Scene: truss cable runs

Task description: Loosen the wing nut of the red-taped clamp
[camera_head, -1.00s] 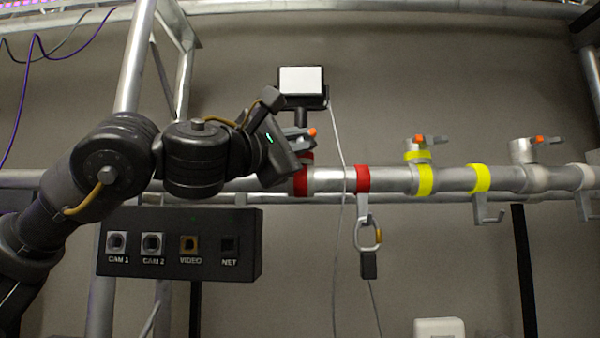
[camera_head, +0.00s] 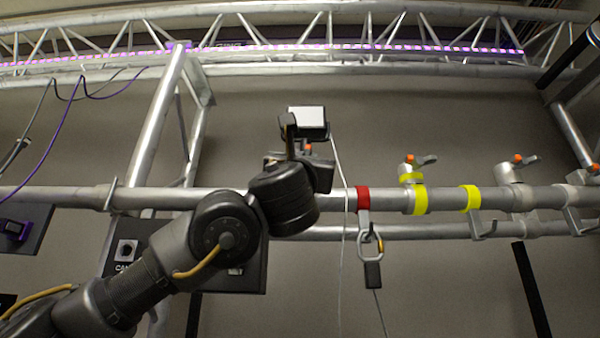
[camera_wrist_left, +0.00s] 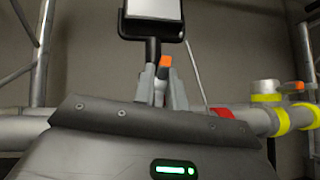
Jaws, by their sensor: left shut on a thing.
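My left gripper (camera_head: 300,150) is at the clamp on the pipe below the white-faced device. In the left wrist view its two fingers (camera_wrist_left: 163,88) are closed around a small grey wing nut with an orange tip (camera_wrist_left: 165,62). The orange tip (camera_head: 308,147) also shows in the head view beside my gripper. The clamp's body and its red tape are hidden behind my arm in the head view. Another red tape band (camera_head: 363,199) is on the pipe to the right, above a hook with a carabiner (camera_head: 371,246). My right gripper is not in view.
A yellow-taped clamp (camera_head: 413,195) and a yellow-taped hook (camera_head: 472,198) are farther right on the pipe (camera_head: 338,201). An untaped clamp (camera_head: 511,180) follows. The device (camera_head: 307,117) trails a white cable (camera_head: 342,180). A black socket box (camera_head: 238,278) is partly behind my arm.

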